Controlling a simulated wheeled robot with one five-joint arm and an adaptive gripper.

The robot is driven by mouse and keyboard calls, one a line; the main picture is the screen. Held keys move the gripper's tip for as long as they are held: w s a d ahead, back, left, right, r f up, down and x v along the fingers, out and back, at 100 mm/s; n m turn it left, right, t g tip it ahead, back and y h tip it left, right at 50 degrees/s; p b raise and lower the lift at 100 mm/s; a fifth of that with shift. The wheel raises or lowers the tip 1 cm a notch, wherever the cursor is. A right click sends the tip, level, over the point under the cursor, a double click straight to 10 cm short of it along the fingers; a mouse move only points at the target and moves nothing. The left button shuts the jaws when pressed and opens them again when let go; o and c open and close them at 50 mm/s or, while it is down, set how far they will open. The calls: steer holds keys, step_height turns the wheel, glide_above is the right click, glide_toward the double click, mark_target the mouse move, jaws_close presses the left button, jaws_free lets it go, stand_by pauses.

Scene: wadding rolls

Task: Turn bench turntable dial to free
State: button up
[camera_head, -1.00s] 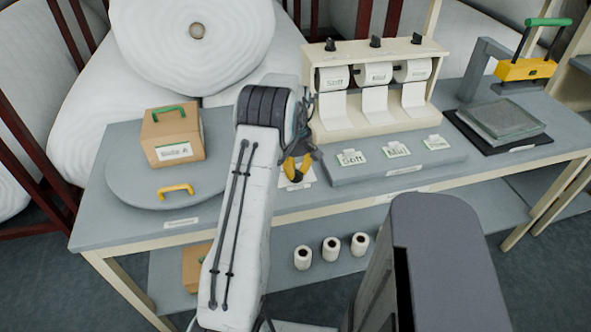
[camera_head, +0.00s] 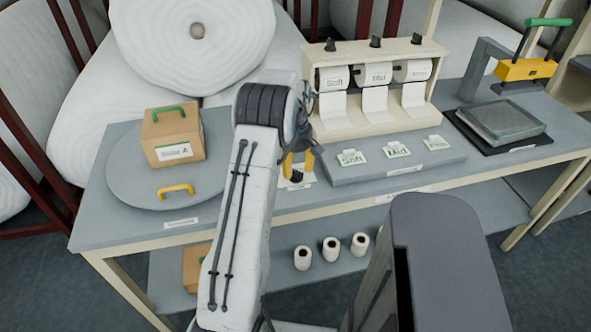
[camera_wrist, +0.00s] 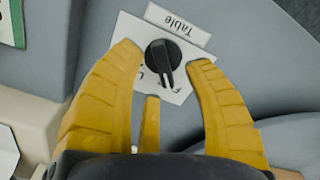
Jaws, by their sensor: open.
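The black dial (camera_wrist: 163,62) sits on a white plate (camera_wrist: 128,28) beside a "Table" label (camera_wrist: 178,22) in the wrist view. Its pointer is toward the bottom of that picture; the plate's lettering is mostly covered. My gripper (camera_wrist: 165,58) is open, its yellow fingertips on either side of the dial, with no clear contact visible. A third finger shows below the dial.
A cardboard box (camera_head: 172,140) marked A stands on the turntable. A grey block (camera_head: 395,165) with Soft and Mid cards is right of my gripper. A roll dispenser (camera_head: 375,85) stands behind it. A yellow press (camera_head: 525,70) is at the far right of the bench.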

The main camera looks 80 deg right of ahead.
step_height(320, 180, up, 10)
steer(key=shift+r, duration=0.2)
stand_by(0.3)
stand_by(0.7)
